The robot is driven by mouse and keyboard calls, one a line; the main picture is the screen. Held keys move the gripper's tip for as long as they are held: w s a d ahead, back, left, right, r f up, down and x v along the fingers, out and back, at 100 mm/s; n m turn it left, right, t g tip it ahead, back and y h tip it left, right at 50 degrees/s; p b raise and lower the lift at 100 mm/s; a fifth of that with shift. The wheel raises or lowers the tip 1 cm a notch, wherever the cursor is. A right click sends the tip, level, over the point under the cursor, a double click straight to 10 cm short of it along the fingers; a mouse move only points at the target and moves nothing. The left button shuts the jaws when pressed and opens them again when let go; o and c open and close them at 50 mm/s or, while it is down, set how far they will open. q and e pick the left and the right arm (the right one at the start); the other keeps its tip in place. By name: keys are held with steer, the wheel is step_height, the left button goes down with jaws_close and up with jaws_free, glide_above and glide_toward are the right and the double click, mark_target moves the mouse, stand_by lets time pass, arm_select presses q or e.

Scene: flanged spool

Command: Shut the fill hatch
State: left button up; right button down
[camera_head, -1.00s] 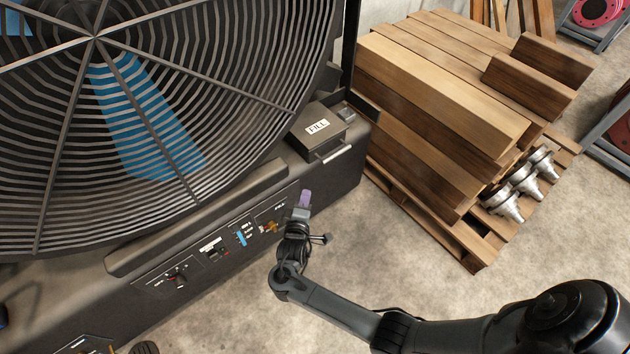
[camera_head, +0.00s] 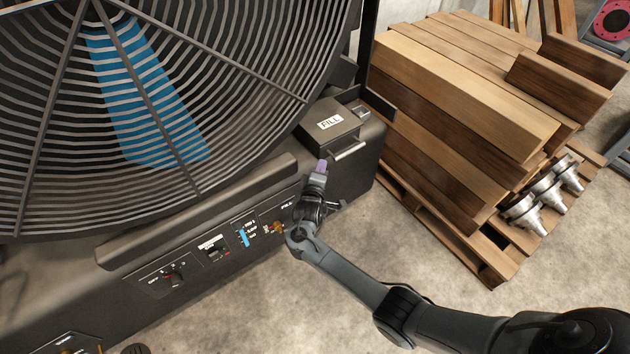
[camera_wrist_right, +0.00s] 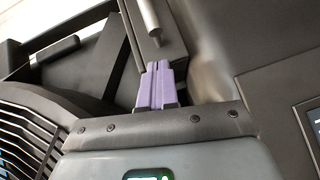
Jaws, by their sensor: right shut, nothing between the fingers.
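The fill hatch (camera_head: 318,130) is a dark box-like lid with a white FILL label, on top of the black machine housing at the lower right of the big fan grille. A silver bar handle (camera_head: 350,151) runs along its front edge; a silver bar also shows in the right wrist view (camera_wrist_right: 148,22). I cannot tell whether the lid is fully seated. My right gripper (camera_head: 322,166), with purple fingertips, is just below and left of the handle, seemingly apart from it. Its fingers (camera_wrist_right: 157,82) are together and empty. My left gripper is out of view.
The fan grille (camera_head: 150,110) rises close left of the hatch. A control panel (camera_head: 215,247) with knobs and switches lies below on the machine's front. Stacked timber (camera_head: 460,95) on a pallet with metal fittings (camera_head: 540,200) stands right. The floor between is clear.

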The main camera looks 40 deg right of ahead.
mark_target(348, 151)
steer(key=shift+s+d+f+b, duration=0.15)
steer(key=shift+d+b, duration=0.05)
steer(key=shift+d, duration=0.4)
steer(key=shift+s+d+f+b, duration=0.1)
steer(key=shift+s+d+b, duration=0.1)
steer(key=shift+d, duration=0.4)
steer(key=shift+w, duration=0.1)
steer(key=shift+d+r, duration=0.1)
steer(key=shift+d, duration=0.2)
steer(key=d+p, duration=0.1)
steer(key=d, duration=0.1)
steer(key=d+p, duration=0.1)
steer(key=d, duration=0.1)
steer(key=d+p, duration=0.1)
steer(key=d, duration=0.1)
steer(key=shift+s+d+r, duration=0.1)
steer(key=shift+s+d, duration=0.3)
steer(key=d, duration=1)
steer(key=shift+s+d+f, duration=0.25)
steer(key=shift+s+f, duration=0.05)
steer(key=shift+s, duration=0.05)
